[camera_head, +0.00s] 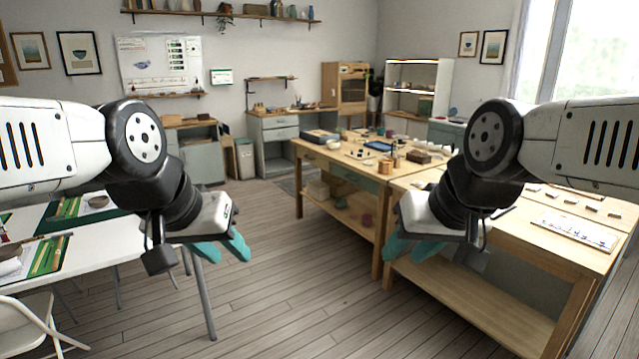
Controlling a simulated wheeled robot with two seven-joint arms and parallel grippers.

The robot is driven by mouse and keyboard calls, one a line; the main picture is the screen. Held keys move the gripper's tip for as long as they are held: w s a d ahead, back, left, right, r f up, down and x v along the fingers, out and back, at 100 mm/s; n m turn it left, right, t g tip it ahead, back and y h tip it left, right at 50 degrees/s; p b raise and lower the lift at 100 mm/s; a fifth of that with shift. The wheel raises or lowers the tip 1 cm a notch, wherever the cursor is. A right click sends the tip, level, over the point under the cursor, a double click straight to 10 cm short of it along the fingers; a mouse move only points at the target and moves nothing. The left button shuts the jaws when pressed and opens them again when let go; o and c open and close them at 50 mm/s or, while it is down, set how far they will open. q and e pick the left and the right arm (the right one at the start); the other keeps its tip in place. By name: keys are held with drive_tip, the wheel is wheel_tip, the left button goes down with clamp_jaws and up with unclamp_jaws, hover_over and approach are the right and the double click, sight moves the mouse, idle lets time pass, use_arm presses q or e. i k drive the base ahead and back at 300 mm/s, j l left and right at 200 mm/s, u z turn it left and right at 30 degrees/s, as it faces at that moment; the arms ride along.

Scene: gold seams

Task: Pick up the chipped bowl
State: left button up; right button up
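My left gripper (230,257) has teal fingers spread apart, hanging empty over the floor just right of the white table. Neither gripper touches anything.
The white table (120,232) carries green mats and tools; a white folding chair (32,325) stands before it. A wooden workbench (345,165) with many small items fills the middle right. Another bench (560,245) holds a paint tray (575,230). The wooden floor (290,290) between is clear.

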sight(333, 145)
drive_tip(key=i, duration=5.5)
